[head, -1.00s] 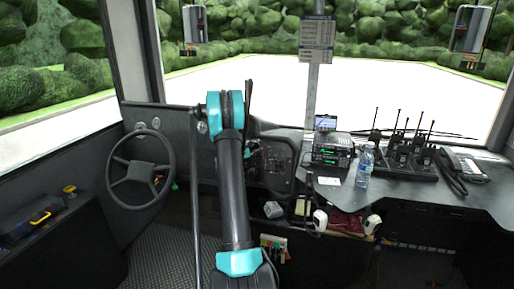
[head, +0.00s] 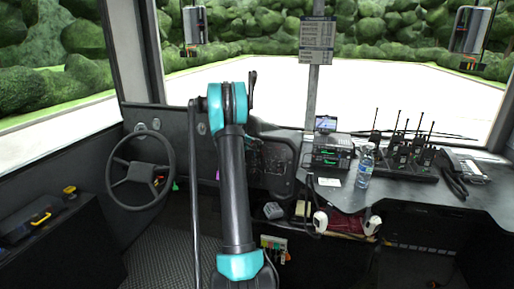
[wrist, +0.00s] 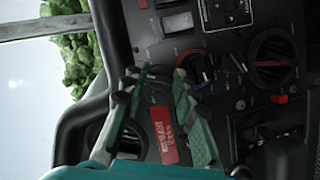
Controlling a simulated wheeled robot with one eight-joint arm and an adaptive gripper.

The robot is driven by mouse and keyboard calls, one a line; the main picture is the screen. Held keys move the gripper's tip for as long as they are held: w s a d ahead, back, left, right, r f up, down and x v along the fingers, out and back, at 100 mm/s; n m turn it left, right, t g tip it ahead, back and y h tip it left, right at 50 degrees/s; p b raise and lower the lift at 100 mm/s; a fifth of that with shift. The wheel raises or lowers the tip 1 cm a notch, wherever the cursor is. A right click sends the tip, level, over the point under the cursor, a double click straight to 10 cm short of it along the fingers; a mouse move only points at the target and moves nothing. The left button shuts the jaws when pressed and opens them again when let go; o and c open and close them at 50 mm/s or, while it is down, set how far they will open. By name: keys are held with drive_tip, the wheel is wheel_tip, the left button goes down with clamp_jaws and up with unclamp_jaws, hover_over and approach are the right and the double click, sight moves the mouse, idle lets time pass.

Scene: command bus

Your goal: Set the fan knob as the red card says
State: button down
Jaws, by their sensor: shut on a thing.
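The red card (wrist: 163,135), with pale lettering, lies on the dark dashboard panel between my gripper's fingers in the wrist view. The lettering is too small to read. My gripper (wrist: 158,80) has its two green-and-black fingers reaching to the panel, closed on a dark knob that they mostly hide; I take it for the fan knob. Its pointer cannot be seen. A knob with a red and blue ring (wrist: 195,68) sits just right of the fingertips. In the head view my arm hides my gripper.
The steering wheel (head: 141,172) is left of my arm. A water bottle (head: 365,166), a radio stack (head: 331,150) and several handheld radios (head: 402,150) stand on the right counter. A curved black rim (wrist: 110,45) borders the panel beside the left finger.

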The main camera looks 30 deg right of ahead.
drive_tip(key=shift+m+y, duration=0.3)
drive_tip(key=shift+m, duration=0.3)
drive_tip(key=c, duration=1.2)
unclamp_jaws()
drive_tip(key=shift+a, duration=0.1)
drive_tip(key=shift+v, duration=3.95)
